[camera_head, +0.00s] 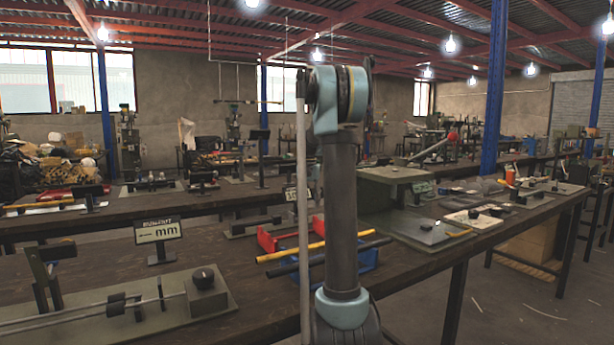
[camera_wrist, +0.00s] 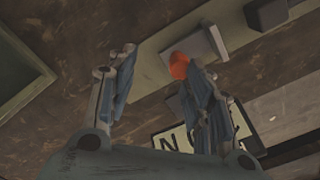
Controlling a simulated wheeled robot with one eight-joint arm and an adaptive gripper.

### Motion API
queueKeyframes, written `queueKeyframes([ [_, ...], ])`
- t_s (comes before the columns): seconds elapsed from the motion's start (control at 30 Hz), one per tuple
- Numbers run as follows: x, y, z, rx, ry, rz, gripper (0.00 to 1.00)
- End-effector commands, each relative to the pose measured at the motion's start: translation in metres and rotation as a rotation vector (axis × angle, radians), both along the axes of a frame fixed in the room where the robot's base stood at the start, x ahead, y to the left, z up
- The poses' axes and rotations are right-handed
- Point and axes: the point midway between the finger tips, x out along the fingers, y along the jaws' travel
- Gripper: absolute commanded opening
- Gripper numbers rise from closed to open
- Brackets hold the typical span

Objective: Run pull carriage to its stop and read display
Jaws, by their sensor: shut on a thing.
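In the wrist view my gripper (camera_wrist: 155,56) reaches over a bench, its two fingers apart with a rounded orange-red knob (camera_wrist: 179,65) against the right fingertip. It is shut on this knob, though the left finger's contact is not clear. Beyond the knob a grey block (camera_wrist: 196,44) sits on a pale rail plate (camera_wrist: 228,35). A dark-framed display (camera_wrist: 176,138) showing "N" is partly hidden by the right finger. In the head view my arm hides the gripper; a display sign (camera_head: 297,194) shows in part beside it. Which carriage the knob belongs to cannot be told.
Red (camera_head: 277,238) and blue (camera_head: 369,256) holders carry yellow and dark bars near my arm. A grey-green press (camera_head: 393,174) stands to the right.

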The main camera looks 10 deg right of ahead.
Motion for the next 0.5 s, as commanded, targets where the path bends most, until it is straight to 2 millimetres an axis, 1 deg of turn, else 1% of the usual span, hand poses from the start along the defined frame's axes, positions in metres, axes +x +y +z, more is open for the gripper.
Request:
queueKeyframes([
  [0.5, 0.001, 0.002, 0.029, 0.003, -0.003, 0.001, 0.41],
])
